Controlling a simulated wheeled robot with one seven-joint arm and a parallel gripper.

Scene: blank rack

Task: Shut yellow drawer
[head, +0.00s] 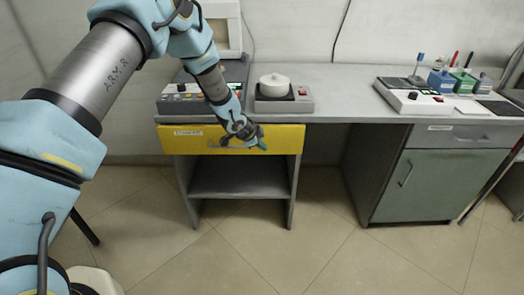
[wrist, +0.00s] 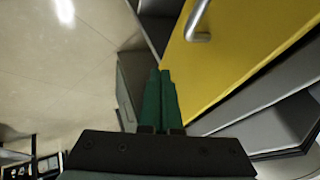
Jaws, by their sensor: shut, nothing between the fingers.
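The yellow drawer (head: 285,139) is under the left part of the grey worktop, with a pale label at its upper left and a metal handle. Its front looks wider than the frame below it, but I cannot tell how far out it stands. My gripper (head: 263,146) is in front of the drawer's right half, shut and empty. In the wrist view its green fingers (wrist: 160,74) are together, beside the yellow front (wrist: 245,45). The handle (wrist: 198,36) shows at the top there. I cannot tell whether the fingertips touch the front.
An open shelf (head: 240,178) is below the drawer. A green-doored cabinet (head: 430,183) stands at right. The floor in front is clear.

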